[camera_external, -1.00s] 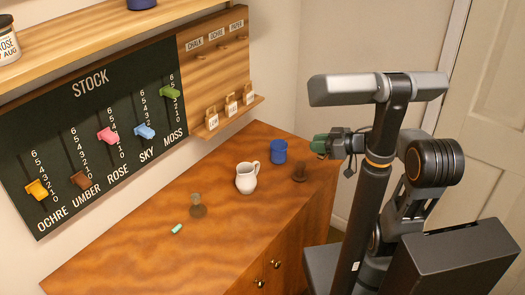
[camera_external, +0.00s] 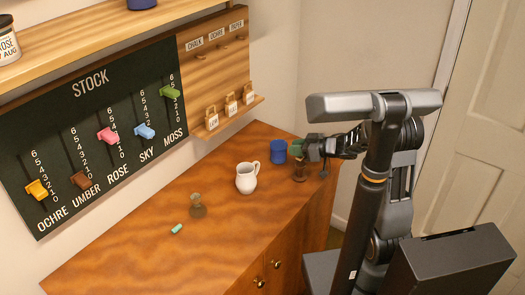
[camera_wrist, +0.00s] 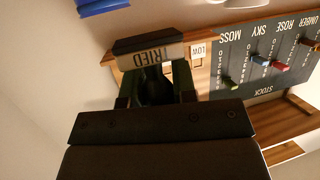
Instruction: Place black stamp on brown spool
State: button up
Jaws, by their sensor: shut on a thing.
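My gripper (camera_external: 312,148) is above the right end of the cabinet top, beside the blue cup. It is shut on the black stamp (camera_wrist: 147,44), which has a dark top and a pale band with lettering in the wrist view. The fingers of my gripper (camera_wrist: 156,92) hold it from below in that view. In the external view the stamp is too small to make out clearly. The brown spool (camera_external: 299,173) stands on the cabinet top just below my gripper. The spool does not show clearly in the wrist view.
The blue cup (camera_external: 278,152) stands close left of my gripper. A white jug (camera_external: 246,178) stands further left, then a small glass flask (camera_external: 197,206) and a green chalk piece (camera_external: 176,229). The stock board (camera_external: 95,130) hangs behind. The cabinet's left front is clear.

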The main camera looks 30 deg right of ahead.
jog(key=shift+f, duration=1.05)
jog(key=shift+f, duration=0.15)
jog(key=o, duration=0.9)
